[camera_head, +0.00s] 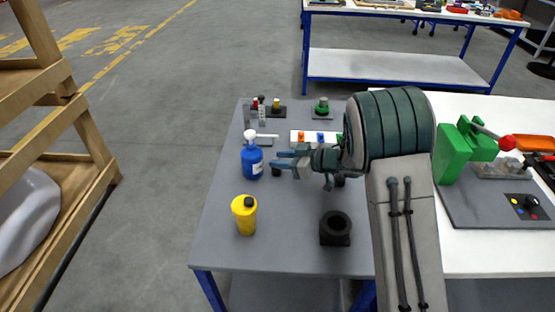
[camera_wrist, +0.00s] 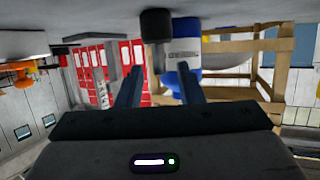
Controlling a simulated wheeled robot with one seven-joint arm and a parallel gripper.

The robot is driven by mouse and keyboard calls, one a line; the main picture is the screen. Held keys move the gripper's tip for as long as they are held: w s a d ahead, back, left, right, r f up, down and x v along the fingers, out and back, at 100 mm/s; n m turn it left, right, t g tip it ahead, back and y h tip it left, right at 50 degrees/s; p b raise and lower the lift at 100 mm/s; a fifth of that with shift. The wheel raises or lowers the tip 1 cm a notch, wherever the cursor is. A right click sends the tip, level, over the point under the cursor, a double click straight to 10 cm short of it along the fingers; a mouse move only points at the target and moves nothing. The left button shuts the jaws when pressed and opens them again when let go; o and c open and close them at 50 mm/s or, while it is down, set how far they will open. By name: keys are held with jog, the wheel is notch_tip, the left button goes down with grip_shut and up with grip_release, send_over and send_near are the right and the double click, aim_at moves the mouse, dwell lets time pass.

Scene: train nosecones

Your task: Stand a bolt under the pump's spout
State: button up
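The pump is a blue bottle (camera_head: 252,162) with a white top and a white label, upright on the grey table. It shows upside down in the wrist view (camera_wrist: 186,58), behind the right finger. A bolt (camera_wrist: 156,26) with a wide black end on the table and a thinner grey shank stands beside the bottle. Its black end shows just below the fingertips in the head view (camera_head: 276,172). My gripper (camera_head: 279,159) is open, its fingers pointing left towards the bottle. In the wrist view the bolt lies between the two spread fingers (camera_wrist: 160,66).
A yellow bottle (camera_head: 244,216) and a black block with a round hole (camera_head: 336,229) stand at the front. A green button (camera_head: 322,107) and small items stand at the back. A green press (camera_head: 457,154) is at right, a wooden rack (camera_head: 98,156) at left.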

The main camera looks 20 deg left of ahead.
jog(key=v, duration=1)
jog(key=shift+d, duration=0.2)
jog(key=w+d+r+m+t+h, duration=0.4)
jog(key=w+d+r+m+t, duration=0.15)
jog(key=d+r+t, duration=0.2)
jog(key=s+d+r+m+t+h, duration=0.2)
jog(key=d+m+h, duration=0.2)
jog(key=d+h, duration=0.5)
jog(key=s+d+m+g+h, duration=0.2)
jog(key=s+d+m+g, duration=0.15)
jog(key=s+d, duration=0.55)
jog(key=s+a+f+m+g, duration=0.1)
jog(key=s+g, duration=0.2)
jog(key=s, duration=0.7)
jog(key=s+a+f+m+g+y, duration=0.1)
jog(key=s+m+g, duration=0.1)
jog(key=s, duration=0.7)
jog(key=shift+s+a+f+g, duration=0.2)
jog(key=shift+s+f+g, duration=0.15)
jog(key=shift+g, duration=0.05)
